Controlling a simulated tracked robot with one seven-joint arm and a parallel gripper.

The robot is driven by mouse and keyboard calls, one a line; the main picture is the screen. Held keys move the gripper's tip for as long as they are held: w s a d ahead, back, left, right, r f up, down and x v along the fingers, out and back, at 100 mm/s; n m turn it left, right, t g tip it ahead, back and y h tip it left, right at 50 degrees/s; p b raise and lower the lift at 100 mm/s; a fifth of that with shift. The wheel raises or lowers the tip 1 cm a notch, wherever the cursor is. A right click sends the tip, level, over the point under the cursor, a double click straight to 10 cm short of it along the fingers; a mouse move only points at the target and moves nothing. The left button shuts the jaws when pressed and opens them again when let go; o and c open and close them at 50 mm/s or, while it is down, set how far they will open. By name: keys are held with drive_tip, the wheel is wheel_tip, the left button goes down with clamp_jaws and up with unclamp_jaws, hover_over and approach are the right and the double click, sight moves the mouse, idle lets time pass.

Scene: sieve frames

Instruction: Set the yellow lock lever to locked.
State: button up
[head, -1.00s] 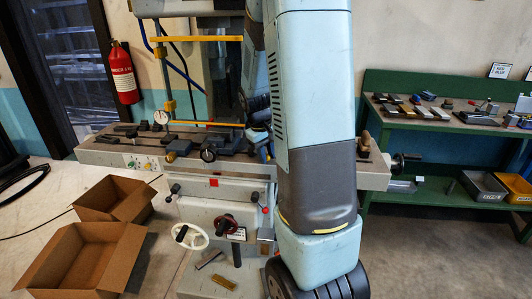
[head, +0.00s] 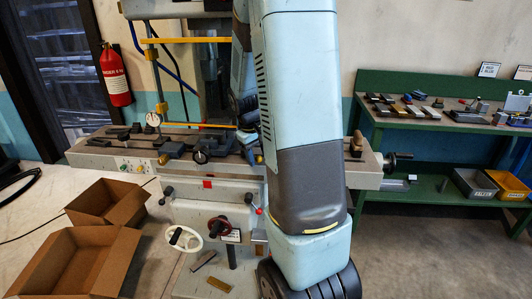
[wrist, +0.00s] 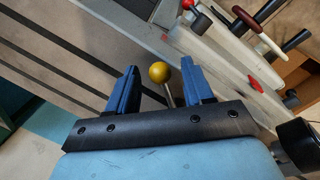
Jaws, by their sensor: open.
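The yellow lock lever shows in the wrist view as a round yellow knob (wrist: 158,72) on a thin metal stem. My gripper (wrist: 160,84) is open, with one blue finger on each side of the knob and stem. Gaps show between the fingers and the lever, with no clear contact. The lever's base is hidden behind the gripper's dark crossbar. In the head view my arm covers the middle of the machine, and I cannot make out the lever there for certain.
Open cardboard boxes (head: 105,202) stand at left. A green workbench (head: 425,195) with tools and bins is at right, with open floor in front.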

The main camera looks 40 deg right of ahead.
drive_tip(key=shift+r, duration=0.1)
drive_tip(key=shift+r, duration=0.2)
wheel_tip(320, 180, up, 2)
drive_tip(key=shift+r, duration=0.2)
drive_tip(key=s+a+r, duration=0.4)
drive_tip(key=s+r, duration=0.6)
drive_tip(key=s, duration=0.3)
drive_tip(key=shift+s, duration=0.2)
drive_tip(key=shift+c, duration=0.3)
